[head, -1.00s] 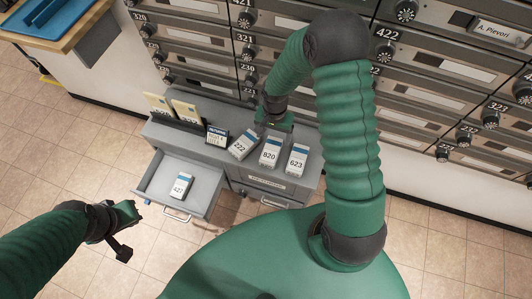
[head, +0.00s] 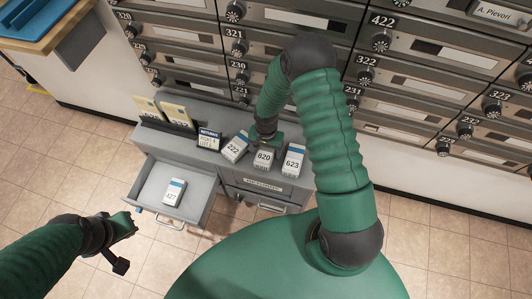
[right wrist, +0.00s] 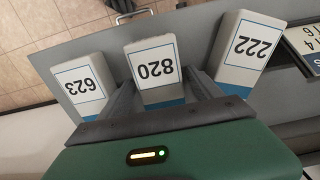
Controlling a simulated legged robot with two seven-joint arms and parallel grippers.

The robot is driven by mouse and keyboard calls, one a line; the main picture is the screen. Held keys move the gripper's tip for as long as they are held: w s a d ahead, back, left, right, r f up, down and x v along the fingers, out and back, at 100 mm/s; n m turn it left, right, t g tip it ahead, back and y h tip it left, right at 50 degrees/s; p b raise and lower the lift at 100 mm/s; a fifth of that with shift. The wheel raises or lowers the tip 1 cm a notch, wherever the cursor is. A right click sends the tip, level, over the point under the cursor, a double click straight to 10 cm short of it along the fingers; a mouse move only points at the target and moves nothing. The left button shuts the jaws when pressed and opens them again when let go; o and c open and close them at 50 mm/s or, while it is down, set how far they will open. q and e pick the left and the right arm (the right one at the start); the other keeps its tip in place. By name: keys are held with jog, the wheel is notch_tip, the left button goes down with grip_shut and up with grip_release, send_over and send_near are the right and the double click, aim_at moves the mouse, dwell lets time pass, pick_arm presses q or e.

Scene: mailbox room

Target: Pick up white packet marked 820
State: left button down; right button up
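My right gripper (head: 264,140) is at the back end of packet 820. In the right wrist view, packet 820 (right wrist: 153,69) lies between the two open fingers of my right gripper (right wrist: 160,88), with a finger on each side. I cannot see whether the fingers touch it. My left gripper (head: 128,222) is at the lower left, away from the packets, and its finger opening is not clear.
An open drawer (head: 200,205) holds a packet marked 427 (head: 174,192). Mailboxes (head: 420,70) line the wall behind. Packets 222 and 623 are close beside packet 820.

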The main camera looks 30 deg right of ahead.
jog(key=c, duration=1.3)
jog(key=shift+r, duration=0.1)
